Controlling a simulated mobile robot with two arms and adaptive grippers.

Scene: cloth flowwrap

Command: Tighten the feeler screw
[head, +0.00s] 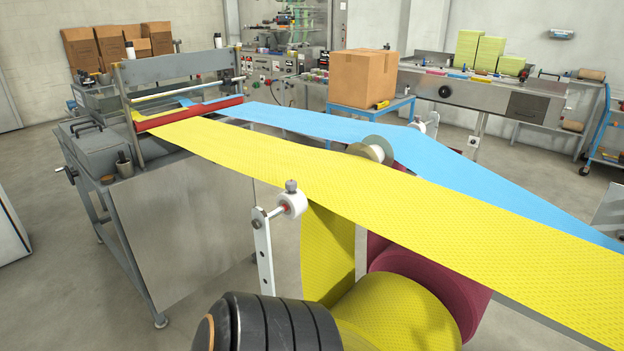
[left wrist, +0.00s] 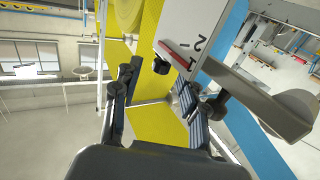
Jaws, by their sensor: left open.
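In the head view a small dark knurled screw (head: 291,186) stands on top of a white collar (head: 293,204) on a short rod. The rod comes from an upright white bracket (head: 263,246) beside the yellow web. My left gripper (left wrist: 157,78) shows only in the left wrist view, with its two fingers spread apart. A dark round knob (left wrist: 162,66) shows between the fingertips; I cannot tell whether it is the same screw or whether a finger touches it. A white plate (left wrist: 195,28) with numbers and a red pointer (left wrist: 177,55) is close by. My right gripper is not in view.
The yellow web (head: 390,200) and blue web (head: 330,130) run from the red bar (head: 188,114) toward the front right. A yellow roll (head: 400,315) and a maroon roll (head: 455,295) lie below. Open floor shows at the left.

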